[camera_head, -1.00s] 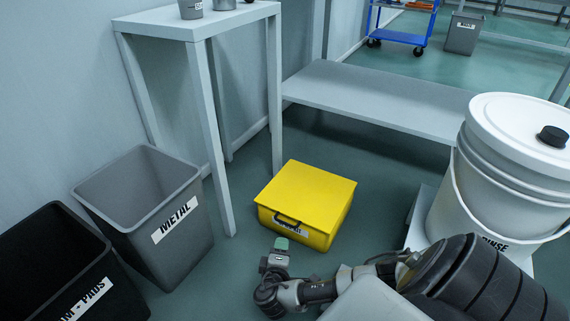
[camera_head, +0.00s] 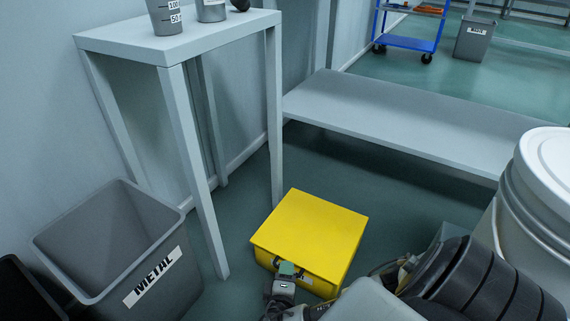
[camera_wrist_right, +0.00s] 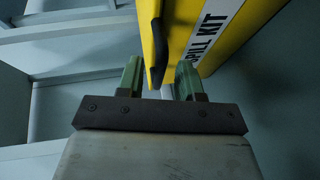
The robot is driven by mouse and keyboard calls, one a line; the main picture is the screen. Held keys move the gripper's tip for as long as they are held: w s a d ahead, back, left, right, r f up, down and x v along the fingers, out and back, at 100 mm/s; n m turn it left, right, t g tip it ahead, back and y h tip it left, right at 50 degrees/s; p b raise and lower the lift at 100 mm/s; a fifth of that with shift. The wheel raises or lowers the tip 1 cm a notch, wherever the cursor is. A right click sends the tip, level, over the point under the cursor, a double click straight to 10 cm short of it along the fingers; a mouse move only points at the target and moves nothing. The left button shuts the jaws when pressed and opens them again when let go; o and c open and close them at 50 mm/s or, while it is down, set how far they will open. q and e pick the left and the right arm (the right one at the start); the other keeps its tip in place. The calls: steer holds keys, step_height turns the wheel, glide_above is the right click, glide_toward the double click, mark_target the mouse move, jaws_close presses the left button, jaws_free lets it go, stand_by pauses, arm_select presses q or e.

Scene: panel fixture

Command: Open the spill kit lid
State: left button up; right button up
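The yellow spill kit (camera_head: 310,235) stands on the floor with its lid closed. Its dark handle (camera_wrist_right: 157,48) is on the front face, beside the white label with SPILL KIT lettering (camera_wrist_right: 214,28). My right gripper (camera_head: 287,269) is at the front of the box, over the handle, and partly hides it in the head view. In the right wrist view its two green fingers (camera_wrist_right: 160,78) are apart, with the handle's end between them and a gap to the right finger. Contact with the left finger is unclear. My left gripper is not in view.
A grey METAL bin (camera_head: 115,245) and a grey table (camera_head: 180,40) stand left of the box. A low grey bench (camera_head: 410,115) runs behind it. A white bucket (camera_head: 540,210) stands at the right, beyond my right arm. A blue cart (camera_head: 405,38) is far back.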

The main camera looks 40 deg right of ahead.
jaws_close()
stand_by(0.4)
